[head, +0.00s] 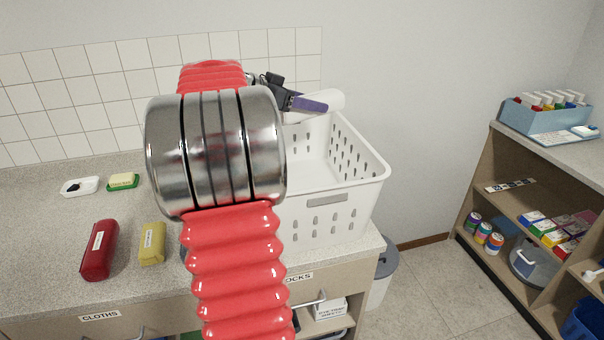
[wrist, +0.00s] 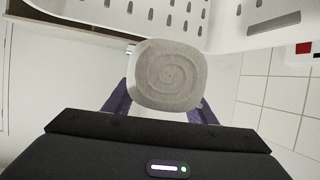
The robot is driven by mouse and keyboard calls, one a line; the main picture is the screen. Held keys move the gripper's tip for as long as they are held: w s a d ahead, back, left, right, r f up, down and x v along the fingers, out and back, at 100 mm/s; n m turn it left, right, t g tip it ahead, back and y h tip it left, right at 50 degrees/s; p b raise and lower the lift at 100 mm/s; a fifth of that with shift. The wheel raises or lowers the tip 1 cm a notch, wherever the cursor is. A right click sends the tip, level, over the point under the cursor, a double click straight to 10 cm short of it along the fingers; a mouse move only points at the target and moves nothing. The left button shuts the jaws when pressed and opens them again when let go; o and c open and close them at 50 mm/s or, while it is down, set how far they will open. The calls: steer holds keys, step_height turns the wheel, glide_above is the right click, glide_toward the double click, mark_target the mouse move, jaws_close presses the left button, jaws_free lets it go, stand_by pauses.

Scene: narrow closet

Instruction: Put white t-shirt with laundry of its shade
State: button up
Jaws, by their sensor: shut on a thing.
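In the head view my gripper (head: 308,104) reaches over the back left part of a white laundry basket (head: 328,201). It is shut on a rolled white t-shirt (head: 335,99), which shows as a pale roll at the purple fingers. In the wrist view the rolled t-shirt (wrist: 169,75) shows its spiral end between the two purple fingers (wrist: 160,104). The basket's slotted wall (wrist: 160,12) shows at the top of the wrist view. The visible inside of the basket looks white and bare; my arm hides its left part.
A shelf unit (head: 540,190) stands right. A grey bin (head: 383,273) stands beside the counter.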

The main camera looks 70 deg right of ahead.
steer(key=shift+f, duration=2)
steer(key=o, duration=1.2)
steer(key=shift+w+a, duration=0.1)
steer(key=v, duration=1.3)
steer(key=shift+w+a+r, duration=0.1)
steer(key=shift+w+a, duration=0.1)
